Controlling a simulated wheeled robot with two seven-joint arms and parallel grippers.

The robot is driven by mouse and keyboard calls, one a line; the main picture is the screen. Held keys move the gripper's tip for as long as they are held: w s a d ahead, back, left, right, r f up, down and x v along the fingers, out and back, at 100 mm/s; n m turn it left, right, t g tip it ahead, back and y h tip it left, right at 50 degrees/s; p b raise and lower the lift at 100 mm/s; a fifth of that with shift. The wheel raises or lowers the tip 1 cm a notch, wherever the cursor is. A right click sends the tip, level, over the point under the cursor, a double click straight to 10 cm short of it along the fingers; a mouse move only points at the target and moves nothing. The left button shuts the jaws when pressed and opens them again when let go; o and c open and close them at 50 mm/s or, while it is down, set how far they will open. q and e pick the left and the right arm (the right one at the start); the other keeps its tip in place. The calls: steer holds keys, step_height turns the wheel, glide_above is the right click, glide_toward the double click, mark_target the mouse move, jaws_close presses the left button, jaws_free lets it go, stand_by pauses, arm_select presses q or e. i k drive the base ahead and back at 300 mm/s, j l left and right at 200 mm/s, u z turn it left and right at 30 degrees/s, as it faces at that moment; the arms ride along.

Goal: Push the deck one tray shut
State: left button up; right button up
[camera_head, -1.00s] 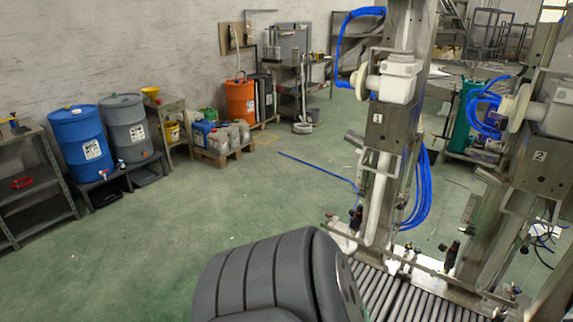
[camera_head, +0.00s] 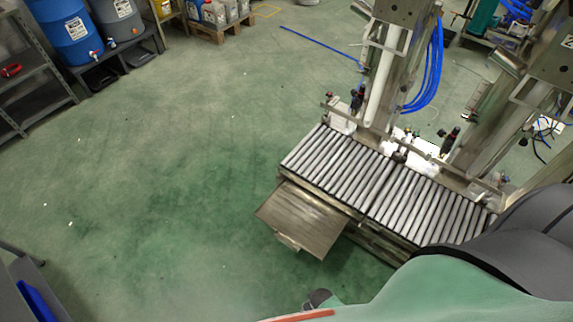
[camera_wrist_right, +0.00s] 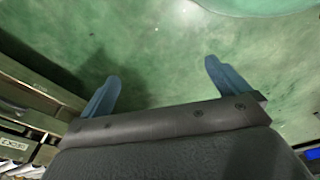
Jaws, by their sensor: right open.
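The deck one tray (camera_head: 303,218) is a flat brownish metal tray in the head view. It sticks out from under the left part of the roller deck (camera_head: 388,185), with a handle-like piece (camera_head: 288,242) on its front edge. My right gripper (camera_wrist_right: 163,72) shows in the right wrist view with its two blue-grey fingers wide apart and nothing between them, over green floor. A metal frame with a small label (camera_wrist_right: 12,141) is at the left of that view. My left gripper is in neither view.
Two upright posts (camera_head: 385,70) with blue hoses rise behind the rollers. Blue and grey drums (camera_head: 65,35) and a shelf (camera_head: 25,85) stand at the upper left. The green floor (camera_head: 170,180) left of the tray is clear.

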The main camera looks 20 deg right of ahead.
mark_target(300, 218)
steer(key=z, duration=0.95)
